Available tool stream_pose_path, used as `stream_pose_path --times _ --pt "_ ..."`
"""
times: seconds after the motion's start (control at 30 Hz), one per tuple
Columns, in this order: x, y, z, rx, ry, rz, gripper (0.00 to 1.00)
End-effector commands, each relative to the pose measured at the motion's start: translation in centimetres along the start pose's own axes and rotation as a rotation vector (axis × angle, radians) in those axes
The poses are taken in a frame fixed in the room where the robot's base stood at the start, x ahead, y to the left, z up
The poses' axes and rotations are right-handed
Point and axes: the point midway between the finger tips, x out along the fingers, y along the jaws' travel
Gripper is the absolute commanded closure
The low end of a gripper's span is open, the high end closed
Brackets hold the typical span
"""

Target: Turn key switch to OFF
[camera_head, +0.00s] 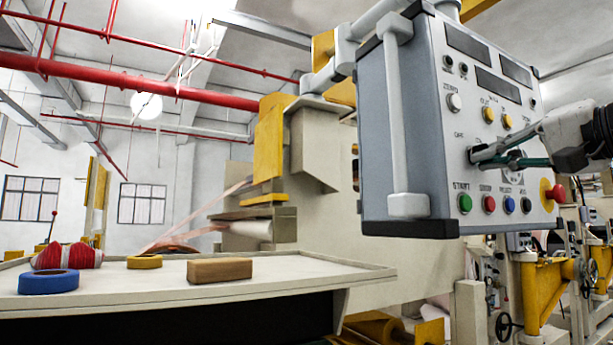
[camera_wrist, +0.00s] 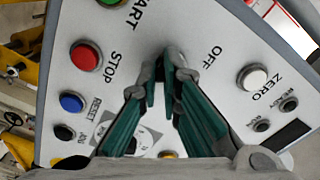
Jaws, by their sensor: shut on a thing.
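The grey control panel (camera_head: 450,130) hangs at the upper right in the head view, and its face (camera_wrist: 190,25) fills much of the wrist view. My gripper (camera_head: 480,157) reaches in from the right against the panel's middle. In the wrist view my gripper (camera_wrist: 163,80) has its green-lined fingers closed together at the tips, on the key switch beside the OFF label (camera_wrist: 213,57). The key switch is mostly hidden by the fingertips, so its exact angle cannot be told.
Near the fingers are a green START button (camera_head: 464,203), a red STOP button (camera_head: 489,204), a blue button (camera_head: 508,205) and a white ZERO button (camera_head: 454,102). A red mushroom button (camera_head: 557,192) sits at the panel's right. A table (camera_head: 290,272) with tape rolls stands at left.

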Motion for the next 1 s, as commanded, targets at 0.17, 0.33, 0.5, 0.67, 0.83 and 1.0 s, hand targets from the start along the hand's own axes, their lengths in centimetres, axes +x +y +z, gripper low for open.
stream_pose_path --times 0.17,0.33,0.5,0.67,0.83,1.0 --pt "-0.13 -1.63 -0.01 -0.021 0.003 -0.028 1.00" --pt "-0.09 -1.66 0.03 -0.020 0.002 -0.028 1.00" --pt "-0.07 -1.68 0.04 -0.020 0.001 -0.029 0.70" --pt "-0.06 -1.37 -0.01 -0.017 0.002 -0.024 0.55" --pt "-0.06 -1.10 -0.05 -0.014 0.003 -0.020 0.55" --pt "-0.94 -0.99 -0.08 -0.013 0.004 -0.018 0.55"
